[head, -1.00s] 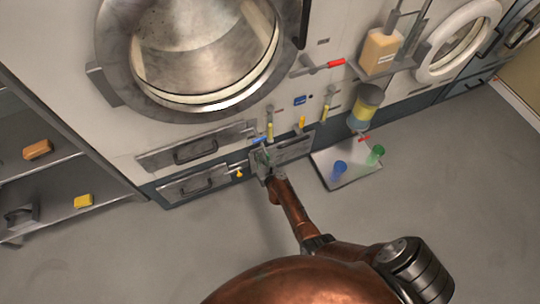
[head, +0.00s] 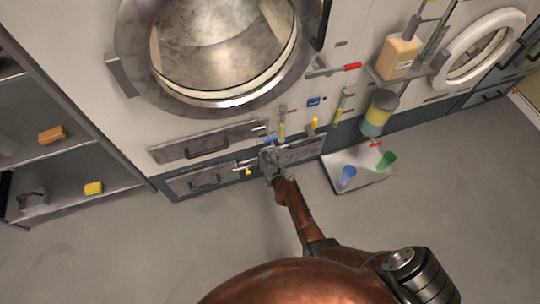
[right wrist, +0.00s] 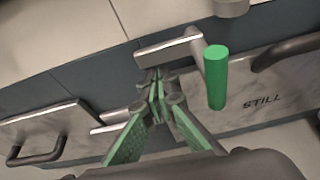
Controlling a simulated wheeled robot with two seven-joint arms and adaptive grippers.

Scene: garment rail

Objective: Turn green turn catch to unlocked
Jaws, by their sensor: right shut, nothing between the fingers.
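The green turn catch shows in the right wrist view as a green cylindrical grip (right wrist: 216,78) beside a grey metal bar (right wrist: 168,46) on the machine's lower front. A marble-look panel marked "STILL" (right wrist: 262,102) lies behind and to its right. My right gripper (right wrist: 158,85) is shut and empty. Its tips are just below the bar and left of the green grip; I cannot tell whether they touch it. In the head view my right gripper (head: 274,160) is at the low panel and largely covers the catch. My left gripper is not in view.
A blue-tipped handle (head: 270,139) and yellow handles (head: 282,130) are close above. Drawer fronts with dark handles (head: 208,150) lie left. A tray (head: 350,184) with a blue cup (head: 347,174) and a green cup (head: 386,160) is right. The floor in front is clear.

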